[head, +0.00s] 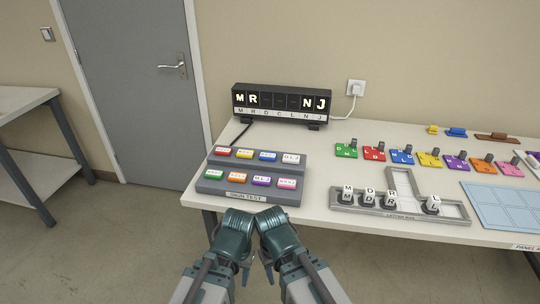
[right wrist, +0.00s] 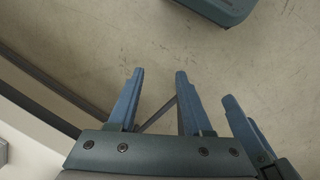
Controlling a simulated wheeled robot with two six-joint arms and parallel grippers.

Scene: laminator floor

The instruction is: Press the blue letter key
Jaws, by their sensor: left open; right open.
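A grey key panel (head: 248,196) stands at the left end of the table, with two rows of coloured letter keys. My left gripper (head: 246,272) hangs low in front of the table, below and apart from the panel, open and empty. My right gripper hangs close beside it; its open, empty fingers show over bare floor in the right wrist view (right wrist: 160,72).
A black letter display (head: 282,105) reading MR and NJ with a gap stands behind the panel. Several coloured letter blocks, including a blue one (head: 402,157), stand to the right. A grey tray (head: 414,213) holds white letter cubes. A light blue sheet (head: 497,205) lies far right.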

